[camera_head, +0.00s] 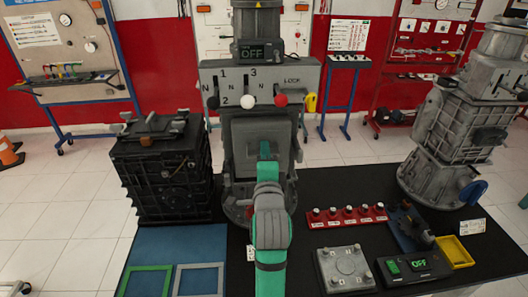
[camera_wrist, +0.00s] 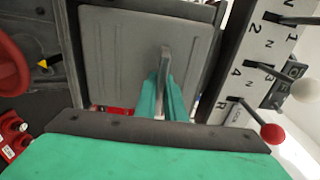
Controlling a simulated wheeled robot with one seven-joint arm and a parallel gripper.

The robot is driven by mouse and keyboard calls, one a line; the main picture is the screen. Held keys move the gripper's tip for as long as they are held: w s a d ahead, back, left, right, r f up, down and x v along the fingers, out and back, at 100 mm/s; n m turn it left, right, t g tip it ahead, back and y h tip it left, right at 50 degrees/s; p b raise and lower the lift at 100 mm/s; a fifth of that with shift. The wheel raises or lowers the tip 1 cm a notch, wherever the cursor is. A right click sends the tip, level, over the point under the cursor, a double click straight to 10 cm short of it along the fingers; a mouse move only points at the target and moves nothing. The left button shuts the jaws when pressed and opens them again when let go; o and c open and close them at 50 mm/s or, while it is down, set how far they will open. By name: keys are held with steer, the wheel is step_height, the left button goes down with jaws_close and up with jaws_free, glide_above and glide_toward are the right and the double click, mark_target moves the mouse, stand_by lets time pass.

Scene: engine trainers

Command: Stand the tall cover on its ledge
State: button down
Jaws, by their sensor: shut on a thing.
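The tall cover (camera_head: 240,138) is a flat grey plate at the front of the grey gear trainer (camera_head: 212,75) in the middle. In the wrist view the cover (camera_wrist: 118,50) fills the middle, with a thin upright handle (camera_wrist: 166,55) standing out from it. My gripper (camera_head: 265,153) is green and shut on that handle; its fingertips (camera_wrist: 162,95) also show in the wrist view. The cover appears within the trainer's front opening; I cannot tell whether it touches the trainer. My arm hides the area below it, and I cannot make out the ledge.
A black engine block (camera_head: 160,175) stands left, and a grey gearbox (camera_head: 440,130) right. Green (camera_head: 148,269) and grey (camera_head: 200,267) frames lie on a blue mat. A red strip (camera_head: 347,217), metal plate (camera_head: 343,268) and yellow tray (camera_head: 455,252) lie right of my arm.

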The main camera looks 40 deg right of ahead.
steer(key=shift+f, duration=0.45)
stand_by(0.6)
